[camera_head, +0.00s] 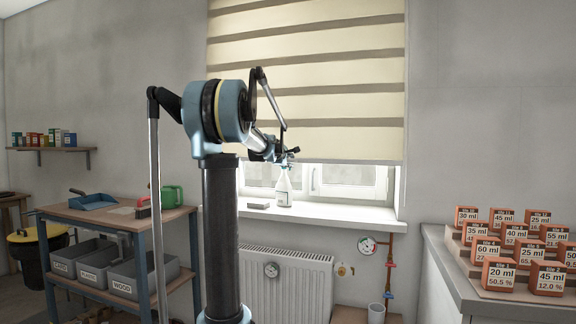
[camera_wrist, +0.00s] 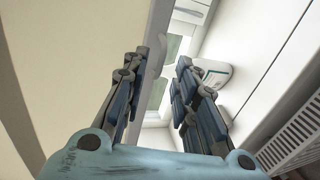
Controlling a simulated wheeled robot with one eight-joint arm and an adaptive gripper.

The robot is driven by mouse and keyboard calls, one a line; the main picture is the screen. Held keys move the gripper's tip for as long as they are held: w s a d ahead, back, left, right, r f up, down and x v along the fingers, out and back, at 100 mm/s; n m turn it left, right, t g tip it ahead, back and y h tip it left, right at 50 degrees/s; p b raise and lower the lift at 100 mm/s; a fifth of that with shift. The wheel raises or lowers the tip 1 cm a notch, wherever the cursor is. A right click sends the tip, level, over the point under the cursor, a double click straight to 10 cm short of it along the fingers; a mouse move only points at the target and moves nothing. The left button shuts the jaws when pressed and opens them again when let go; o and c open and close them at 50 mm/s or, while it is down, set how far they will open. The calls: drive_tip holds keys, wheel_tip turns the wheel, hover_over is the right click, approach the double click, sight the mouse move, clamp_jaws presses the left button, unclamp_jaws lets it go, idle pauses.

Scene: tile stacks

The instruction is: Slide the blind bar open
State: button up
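The striped cream roller blind (camera_head: 305,75) hangs over the upper window, and its bottom bar (camera_head: 350,161) lies just above the sill area. My gripper (camera_head: 284,156) is at the left-centre part of this lower edge. In the wrist view, the two fingers of my gripper (camera_wrist: 168,62) are apart with a gap between them. The pale bar (camera_wrist: 158,35) runs up beside and partly behind the left fingertip. I cannot tell whether the finger touches it. The blind's cloth (camera_wrist: 60,60) fills the left side of the wrist view.
A white spray bottle (camera_head: 284,188) stands on the windowsill (camera_head: 340,214) just below my gripper, beside a small grey block (camera_head: 259,204). A radiator (camera_head: 290,280) is under the sill. A shelf cart (camera_head: 110,215) stands left; a counter with orange tiles (camera_head: 515,262) stands right.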

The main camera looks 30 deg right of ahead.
drive_tip(key=shift+x, duration=1)
clamp_jaws()
